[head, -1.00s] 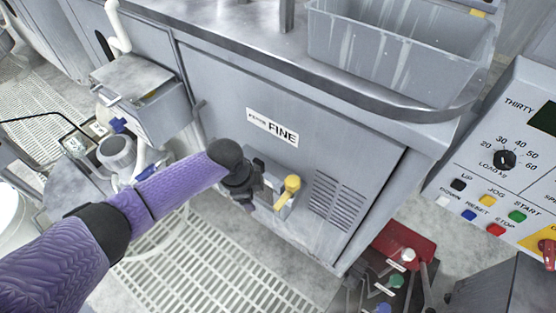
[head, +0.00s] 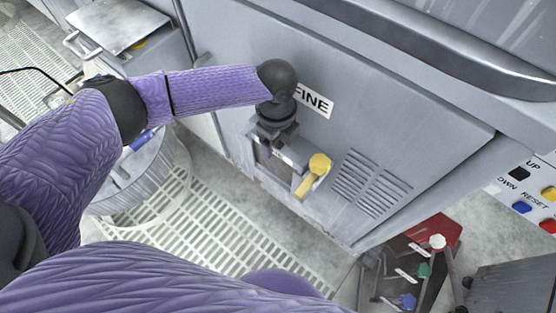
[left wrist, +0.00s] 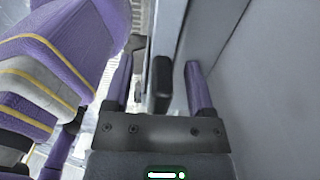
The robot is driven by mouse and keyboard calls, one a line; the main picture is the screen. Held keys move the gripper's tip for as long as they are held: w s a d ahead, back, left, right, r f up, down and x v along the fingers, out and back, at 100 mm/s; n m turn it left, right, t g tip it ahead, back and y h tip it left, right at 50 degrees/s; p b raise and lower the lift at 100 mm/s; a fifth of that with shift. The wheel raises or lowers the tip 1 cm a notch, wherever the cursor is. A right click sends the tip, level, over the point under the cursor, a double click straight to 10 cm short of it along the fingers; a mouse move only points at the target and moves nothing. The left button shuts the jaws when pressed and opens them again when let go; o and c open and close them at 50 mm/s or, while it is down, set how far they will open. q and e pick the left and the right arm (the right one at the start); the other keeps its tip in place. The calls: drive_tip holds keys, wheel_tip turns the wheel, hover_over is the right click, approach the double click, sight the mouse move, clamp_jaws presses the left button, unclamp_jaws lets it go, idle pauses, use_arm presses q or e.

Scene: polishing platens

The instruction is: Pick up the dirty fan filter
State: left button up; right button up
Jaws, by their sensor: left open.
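My left gripper (head: 274,132) is open and points down at a grey holder (head: 296,190) on the front of the cabinet labelled FINE. A grey framed piece (head: 270,158) sits in the holder just below the gripper. It may be the fan filter, but its dirt cannot be made out. In the left wrist view, the two purple fingers of my left gripper (left wrist: 159,72) stand apart on either side of a dark upright tab (left wrist: 161,84). I cannot tell whether they touch it. My right gripper is not in view.
The steel counter edge (head: 450,45) overhangs above. A red box (head: 436,230) with coloured knobs stands at lower right. A white floor grating (head: 235,232) lies below.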

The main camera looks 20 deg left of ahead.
use_arm(q)
drive_tip(key=shift+r, duration=0.15)
drive_tip(key=shift+c, duration=0.4)
clamp_jaws()
idle(0.8)
